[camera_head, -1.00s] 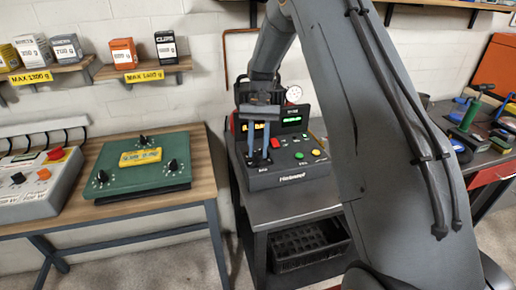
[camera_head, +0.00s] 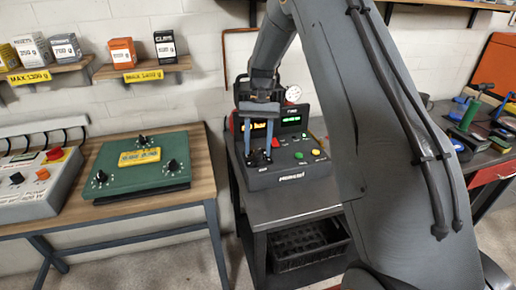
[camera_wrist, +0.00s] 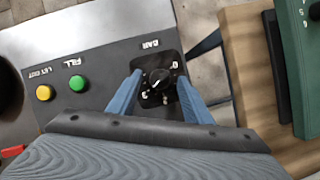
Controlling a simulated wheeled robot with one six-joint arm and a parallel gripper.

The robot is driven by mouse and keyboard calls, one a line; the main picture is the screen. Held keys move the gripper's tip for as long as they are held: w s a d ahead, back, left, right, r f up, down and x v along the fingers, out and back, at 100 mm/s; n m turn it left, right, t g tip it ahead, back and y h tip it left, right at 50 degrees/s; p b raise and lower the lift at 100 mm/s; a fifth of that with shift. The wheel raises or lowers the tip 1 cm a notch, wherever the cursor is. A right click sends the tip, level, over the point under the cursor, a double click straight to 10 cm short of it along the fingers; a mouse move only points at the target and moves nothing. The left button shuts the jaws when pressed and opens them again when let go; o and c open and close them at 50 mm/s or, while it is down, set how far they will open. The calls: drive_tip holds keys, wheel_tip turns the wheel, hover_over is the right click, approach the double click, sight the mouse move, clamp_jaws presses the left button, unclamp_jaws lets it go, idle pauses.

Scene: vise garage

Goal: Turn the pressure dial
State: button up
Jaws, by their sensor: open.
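The pressure dial (camera_wrist: 158,78) is a small black knob with a light pointer mark, on a square black plate labelled BAR in the wrist view. It sits on the dark console (camera_head: 290,176), which shows in the head view on a grey cart. My gripper (camera_wrist: 159,76) is open, with one blue finger on each side of the dial. A gap seems to show between each finger and the knob. In the head view my gripper (camera_head: 258,158) points down over the console's left part, and the dial is mostly hidden there.
A green button (camera_wrist: 78,82) and a yellow button (camera_wrist: 44,93) lie left of the dial in the wrist view. A red switch (camera_head: 276,142) and a round gauge (camera_head: 293,93) are near my gripper. A green box (camera_head: 150,178) with knobs stands on the wooden table.

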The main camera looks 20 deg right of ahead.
drive_tip(key=b+v, duration=0.2)
drive_tip(key=v, duration=0.5)
drive_tip(key=s+f+n+t+h, duration=0.1)
drive_tip(key=s+f+n+t, duration=0.1)
drive_tip(key=s, duration=1.2)
drive_tip(key=s+a+f+n+t, duration=0.1)
drive_tip(key=s+f+n+t, duration=0.1)
drive_tip(key=s, duration=1.2)
drive_tip(key=shift+s+a+f+t+h, duration=0.25)
drive_tip(key=shift+s+t+h, duration=0.05)
drive_tip(key=shift+s+h, duration=0.1)
